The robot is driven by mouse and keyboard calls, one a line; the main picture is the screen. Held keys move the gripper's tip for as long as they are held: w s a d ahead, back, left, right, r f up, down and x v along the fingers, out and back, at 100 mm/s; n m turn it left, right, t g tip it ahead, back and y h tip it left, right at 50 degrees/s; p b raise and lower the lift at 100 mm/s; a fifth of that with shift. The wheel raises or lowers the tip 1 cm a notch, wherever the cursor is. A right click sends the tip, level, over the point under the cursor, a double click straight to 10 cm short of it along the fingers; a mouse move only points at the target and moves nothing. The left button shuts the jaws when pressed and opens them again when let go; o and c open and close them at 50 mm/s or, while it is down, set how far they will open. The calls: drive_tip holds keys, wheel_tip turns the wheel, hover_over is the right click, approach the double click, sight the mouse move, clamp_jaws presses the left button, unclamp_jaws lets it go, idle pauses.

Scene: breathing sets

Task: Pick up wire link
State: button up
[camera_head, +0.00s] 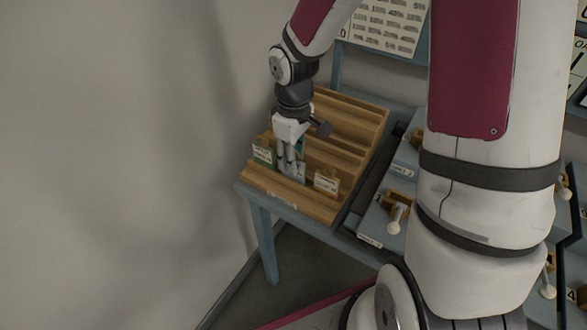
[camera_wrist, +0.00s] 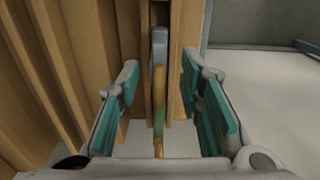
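A narrow upright piece (camera_wrist: 159,90), grey at the top and orange and green lower down, stands edge-on in the wrist view. It may be the wire link, but I cannot read a label on it. My gripper (camera_wrist: 162,88) is open, with one teal-padded finger on each side of the piece and visible gaps between. In the head view my gripper (camera_head: 291,168) points down into the front of the wooden rack (camera_head: 345,125), at a light bluish card (camera_head: 300,171) that it partly hides.
A green-edged card (camera_head: 263,153) stands left of my gripper and a tan-edged card (camera_head: 326,183) stands right. The rack sits on a blue-grey table (camera_head: 252,192) near the wall. Grey panels with wooden fittings (camera_head: 399,200) lie to the right.

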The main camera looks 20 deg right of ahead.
drive_tip(key=shift+f, duration=0.95)
clamp_jaws()
drive_tip(key=shift+r, duration=0.1)
